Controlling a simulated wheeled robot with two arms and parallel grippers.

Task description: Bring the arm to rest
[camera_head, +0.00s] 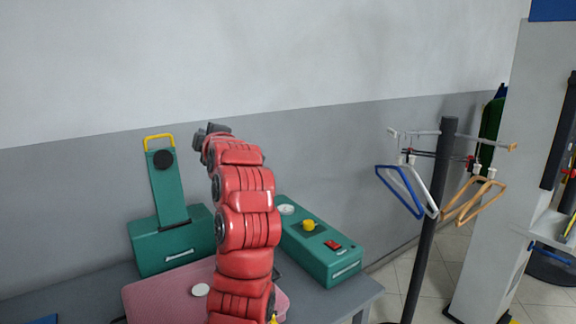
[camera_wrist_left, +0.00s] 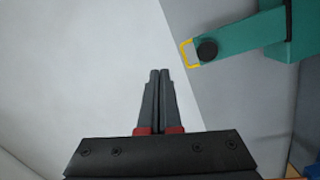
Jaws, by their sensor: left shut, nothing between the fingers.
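My left arm, red and jointed, rises over the table in the head view. Its left gripper (camera_head: 213,130) is at the upper end of the arm, in front of the grey wall. In the left wrist view the left gripper (camera_wrist_left: 158,78) shows two dark fingers pressed together with nothing between them. The fingers point toward the wall, to the left of a green arm with a yellow handle. My right gripper is in neither view.
A green machine (camera_head: 172,246) with a raised arm and yellow handle (camera_head: 159,137) stands left of my arm. A green box (camera_head: 335,258) with a yellow knob and red switch stands right. A pink board (camera_head: 160,297) lies on the grey table (camera_head: 363,293). A hanger stand (camera_head: 432,230) stands right.

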